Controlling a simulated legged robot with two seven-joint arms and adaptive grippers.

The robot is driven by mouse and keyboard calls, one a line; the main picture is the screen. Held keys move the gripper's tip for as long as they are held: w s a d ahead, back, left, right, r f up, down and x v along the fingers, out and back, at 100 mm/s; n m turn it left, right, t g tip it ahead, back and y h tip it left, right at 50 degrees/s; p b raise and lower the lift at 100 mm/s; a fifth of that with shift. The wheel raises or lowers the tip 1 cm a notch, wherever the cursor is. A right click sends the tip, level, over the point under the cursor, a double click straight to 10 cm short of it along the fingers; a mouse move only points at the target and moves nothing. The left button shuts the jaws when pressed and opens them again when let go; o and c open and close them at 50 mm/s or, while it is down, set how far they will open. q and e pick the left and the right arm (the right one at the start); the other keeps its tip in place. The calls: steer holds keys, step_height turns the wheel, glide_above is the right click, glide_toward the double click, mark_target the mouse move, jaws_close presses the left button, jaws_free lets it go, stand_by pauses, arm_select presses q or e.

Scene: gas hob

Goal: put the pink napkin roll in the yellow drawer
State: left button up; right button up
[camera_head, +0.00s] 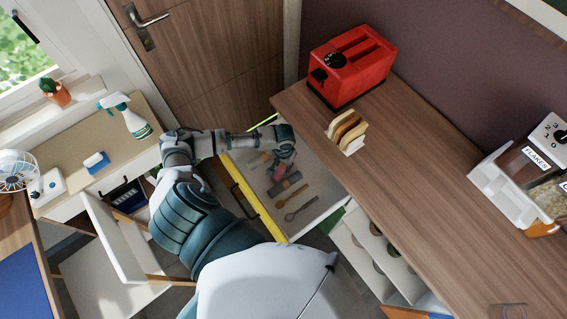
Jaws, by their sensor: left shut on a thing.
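The yellow drawer (243,200) stands open below the wooden counter, its yellow front facing left and its pale inside showing. My left gripper (282,161) is over the inside of the drawer, pointing down, and is shut on the pink napkin roll (279,173). The roll is small here and partly hidden by the fingers; I cannot tell whether it touches the drawer floor. My right gripper is not in view.
Inside the drawer lie a dark grey roll-like thing (285,186) and a wooden spoon (298,208). The counter above bears a red toaster (350,62) and a toast rack (346,131). A door (215,60) stands behind.

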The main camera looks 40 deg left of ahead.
arm_select(q)
steer(key=shift+a+f, duration=0.1)
steer(key=shift+f, duration=0.05)
steer(key=o, duration=0.9)
steer(key=shift+a+f, duration=0.1)
steer(key=shift+a, duration=0.2)
steer(key=shift+o, duration=1.2)
steer(key=shift+a+f, duration=0.1)
steer(key=shift+a, duration=0.25)
steer(key=shift+a+f, duration=0.15)
steer(key=shift+a, duration=0.25)
steer(key=shift+d+r, duration=0.25)
steer(key=shift+r, duration=0.1)
steer(key=r, duration=0.2)
steer(key=d+r+p, duration=0.1)
steer(key=r, duration=0.2)
steer(key=shift+w+d+r, duration=0.1)
steer(key=shift+d, duration=0.05)
step_height(320, 180, up, 7)
steer(key=p, duration=0.1)
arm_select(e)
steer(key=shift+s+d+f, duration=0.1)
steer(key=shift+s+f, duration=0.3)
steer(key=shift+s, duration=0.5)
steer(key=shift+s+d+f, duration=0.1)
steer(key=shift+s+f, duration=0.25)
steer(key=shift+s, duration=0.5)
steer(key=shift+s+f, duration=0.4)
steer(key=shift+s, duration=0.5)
